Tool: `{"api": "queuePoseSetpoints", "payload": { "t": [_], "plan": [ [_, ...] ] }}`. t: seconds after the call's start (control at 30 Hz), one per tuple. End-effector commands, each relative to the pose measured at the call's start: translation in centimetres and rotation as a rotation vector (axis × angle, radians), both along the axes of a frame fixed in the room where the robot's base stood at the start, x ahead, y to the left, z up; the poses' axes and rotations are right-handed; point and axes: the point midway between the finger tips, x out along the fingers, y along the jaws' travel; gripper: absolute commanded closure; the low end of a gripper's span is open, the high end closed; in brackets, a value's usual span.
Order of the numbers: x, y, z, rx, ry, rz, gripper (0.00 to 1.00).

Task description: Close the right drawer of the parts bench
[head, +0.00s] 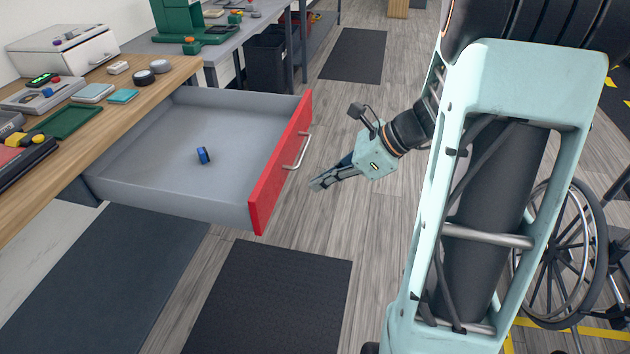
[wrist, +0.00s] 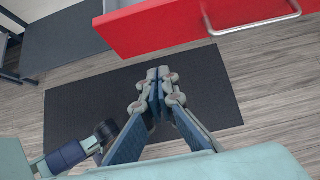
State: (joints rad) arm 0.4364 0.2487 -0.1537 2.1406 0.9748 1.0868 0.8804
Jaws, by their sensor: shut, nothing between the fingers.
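The drawer (head: 170,200) of the parts bench (head: 150,72) stands pulled far out, with a grey tray body and a red front (head: 281,165). A silver bar handle (head: 298,152) is on the red front. A small blue ring-like part (head: 203,155) lies inside the drawer. My gripper (head: 316,185) is shut and empty, just right of the red front and apart from it. In the wrist view the closed fingertips (wrist: 158,74) point toward the lower edge of the red front (wrist: 165,25), with the handle (wrist: 255,22) at upper right.
The wooden bench top holds a white box (head: 62,48), a green tray (head: 68,121) and several small parts. Dark mats (head: 268,298) lie on the wood floor. A wheel (head: 560,250) stands at right.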

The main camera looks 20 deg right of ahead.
Motion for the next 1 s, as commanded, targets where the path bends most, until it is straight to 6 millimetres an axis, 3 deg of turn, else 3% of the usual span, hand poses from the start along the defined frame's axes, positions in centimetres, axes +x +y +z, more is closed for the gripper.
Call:
{"api": "queuePoseSetpoints", "payload": {
  "t": [0.03, 0.3, 0.6, 1.0],
  "plan": [
    [0.3, 0.8, -1.2, 0.003, 0.003, 0.004, 1.0],
    [2.3, 4.3, -5.2, 0.001, 0.003, 0.004, 1.0],
    [4.2, 7.3, -4.8, -0.002, -0.001, 0.003, 1.0],
    [4.3, 7.6, -4.7, -0.001, 0.0, 0.001, 1.0]
  ]
}}
